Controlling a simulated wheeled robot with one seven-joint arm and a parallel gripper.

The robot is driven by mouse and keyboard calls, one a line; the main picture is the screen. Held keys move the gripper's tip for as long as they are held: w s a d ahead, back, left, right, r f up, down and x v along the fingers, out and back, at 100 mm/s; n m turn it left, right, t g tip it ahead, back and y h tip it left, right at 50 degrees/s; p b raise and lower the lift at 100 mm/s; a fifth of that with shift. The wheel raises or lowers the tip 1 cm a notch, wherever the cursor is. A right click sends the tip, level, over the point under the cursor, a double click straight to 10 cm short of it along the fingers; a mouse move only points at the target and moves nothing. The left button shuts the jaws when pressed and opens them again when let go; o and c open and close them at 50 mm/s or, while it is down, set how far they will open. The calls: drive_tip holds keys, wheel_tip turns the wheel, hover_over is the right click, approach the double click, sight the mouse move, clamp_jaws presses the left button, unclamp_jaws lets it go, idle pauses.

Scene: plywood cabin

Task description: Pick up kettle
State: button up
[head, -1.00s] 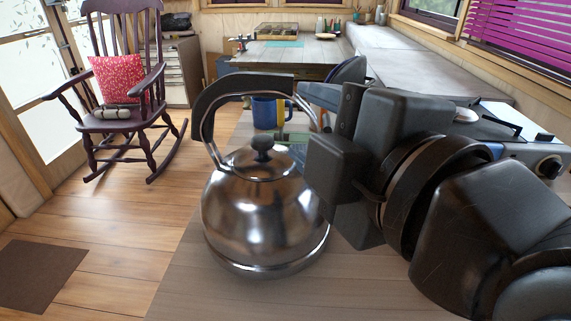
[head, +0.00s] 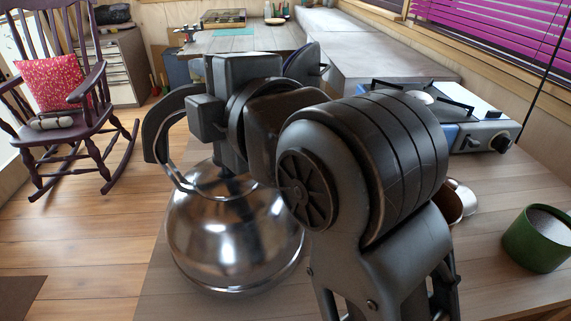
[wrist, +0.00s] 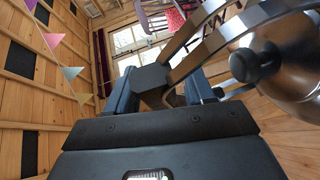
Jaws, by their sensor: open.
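The shiny steel kettle (head: 235,245) stands upright on the wooden counter (head: 160,295) in the head view. Its dark arched handle (head: 165,115) rises at its left, and my gripper and arm hide the lid and part of the handle. My gripper (wrist: 158,82) is open in the wrist view, with a blue-grey finger on each side. The dark handle grip shows between the fingers, with its metal brackets running to the upper right. I cannot tell whether the fingers touch it. The kettle's body and black lid knob (wrist: 255,62) show at the right.
A camping stove (head: 465,115) stands at the right, with a green pot (head: 543,238) in front of it. A copper-coloured cup (head: 452,205) is partly behind my arm. A rocking chair (head: 75,110) stands on the floor at the left.

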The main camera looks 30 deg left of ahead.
drive_tip(key=shift+c, duration=0.3)
clamp_jaws()
idle(1.1)
drive_tip(key=shift+r, duration=0.15)
